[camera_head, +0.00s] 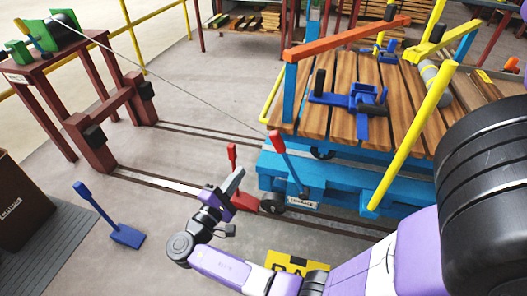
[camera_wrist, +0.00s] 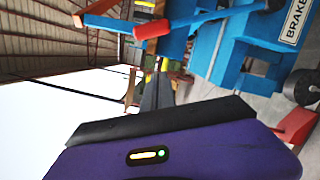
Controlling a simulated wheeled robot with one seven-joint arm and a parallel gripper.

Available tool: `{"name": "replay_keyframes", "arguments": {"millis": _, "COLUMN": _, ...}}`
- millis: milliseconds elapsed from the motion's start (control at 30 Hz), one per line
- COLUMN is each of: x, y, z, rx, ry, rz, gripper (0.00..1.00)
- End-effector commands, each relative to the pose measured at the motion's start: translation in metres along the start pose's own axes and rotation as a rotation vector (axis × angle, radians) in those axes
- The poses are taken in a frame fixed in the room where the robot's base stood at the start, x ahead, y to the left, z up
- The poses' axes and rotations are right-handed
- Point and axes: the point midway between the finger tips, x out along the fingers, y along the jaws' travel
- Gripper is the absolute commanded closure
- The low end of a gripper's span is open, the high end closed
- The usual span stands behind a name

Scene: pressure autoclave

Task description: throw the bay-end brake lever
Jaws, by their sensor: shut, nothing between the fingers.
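A red-handled lever (camera_head: 277,143) leans on the near end of the blue cart, beside a small white label plate (camera_head: 303,203). In the wrist view a red handle (camera_wrist: 152,30) shows just beyond my fingertips, and the plate (camera_wrist: 296,20) reads "BRAKE". A second red lever (camera_head: 232,156) stands upright just behind my gripper, its foot partly hidden. My gripper (camera_head: 236,178) is shut and empty, left of the cart lever in the head view. In the wrist view its closed fingers (camera_wrist: 158,85) point toward the red handle; I cannot tell whether they touch it.
The blue cart (camera_head: 345,178) has a plank deck, an orange rail (camera_head: 345,37) and yellow posts. A blue floor lever (camera_head: 92,206) stands left. A dark red winch stand (camera_head: 70,75) runs a cable to the cart. Floor between them is mostly clear, crossed by rails.

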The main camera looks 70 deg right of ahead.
Motion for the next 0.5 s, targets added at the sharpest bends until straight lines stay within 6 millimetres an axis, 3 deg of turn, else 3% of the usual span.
{"name": "replay_keyframes", "arguments": {"millis": 233, "x": 0.019, "y": -0.002, "z": 0.000, "rx": 0.000, "ry": -0.002, "rz": -0.002, "gripper": 1.00}}
{"name": "replay_keyframes", "arguments": {"millis": 500, "x": 0.071, "y": -0.002, "z": 0.000, "rx": 0.001, "ry": -0.004, "rz": -0.003, "gripper": 1.00}}
